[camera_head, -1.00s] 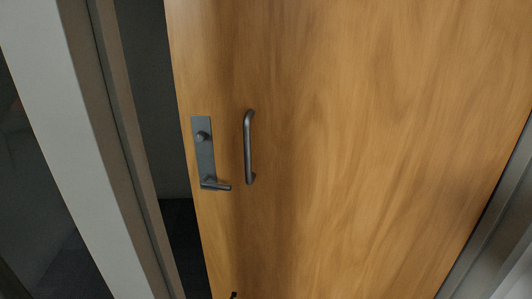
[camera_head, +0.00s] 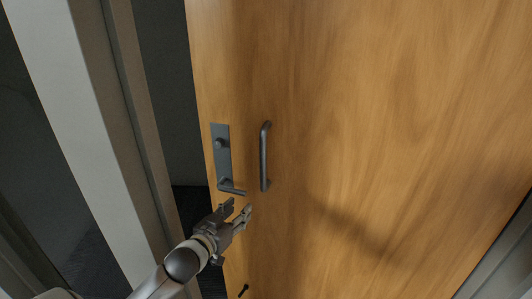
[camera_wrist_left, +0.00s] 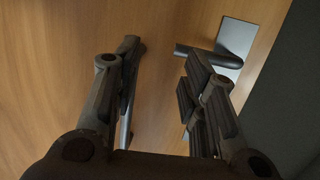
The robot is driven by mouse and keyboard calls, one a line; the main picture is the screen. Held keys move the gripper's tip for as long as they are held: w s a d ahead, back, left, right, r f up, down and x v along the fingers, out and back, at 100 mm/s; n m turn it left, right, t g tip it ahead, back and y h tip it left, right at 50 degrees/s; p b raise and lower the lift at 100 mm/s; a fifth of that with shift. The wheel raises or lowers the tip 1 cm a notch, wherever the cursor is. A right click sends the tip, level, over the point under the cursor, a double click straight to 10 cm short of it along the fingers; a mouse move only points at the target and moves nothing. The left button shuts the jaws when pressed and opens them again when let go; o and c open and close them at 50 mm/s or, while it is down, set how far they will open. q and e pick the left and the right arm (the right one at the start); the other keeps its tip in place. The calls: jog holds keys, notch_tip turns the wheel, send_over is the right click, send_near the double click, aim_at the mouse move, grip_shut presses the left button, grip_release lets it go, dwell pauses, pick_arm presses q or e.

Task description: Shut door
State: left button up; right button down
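A wooden door (camera_head: 350,120) stands ajar, with a dark gap between its left edge and the frame. It carries a grey lock plate (camera_head: 222,155) with a lever handle (camera_head: 232,188), and a vertical pull handle (camera_head: 265,157) to the right of it. My left gripper (camera_head: 240,208) is open and empty, just below the lever and pull handle in the head view. In the left wrist view, its spread fingers (camera_wrist_left: 160,85) face the door, with the lever (camera_wrist_left: 208,56) near the right finger. Contact cannot be told. My right gripper is not in view.
A light door frame post (camera_head: 95,150) stands left of the gap. The dark opening (camera_head: 160,90) lies between post and door. Another frame edge (camera_head: 500,255) shows at the lower right. A small dark fitting (camera_head: 243,290) sits low on the door.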

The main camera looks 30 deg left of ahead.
aim_at(261, 162)
pick_arm(q)
notch_tip(261, 162, up, 12)
jog(key=d+t, duration=0.2)
jog(key=d, duration=0.1)
jog(key=shift+m+h, duration=0.3)
jog(key=shift+h, duration=0.1)
jog(key=w+p, duration=0.1)
jog(key=w, duration=0.2)
jog(key=w+p, duration=0.1)
jog(key=w, duration=0.1)
jog(key=w+a+p, duration=0.1)
jog(key=w, duration=0.2)
jog(key=shift+w+r, duration=0.1)
jog(key=shift+w, duration=1.1)
jog(key=shift+c, duration=0.4)
grip_shut()
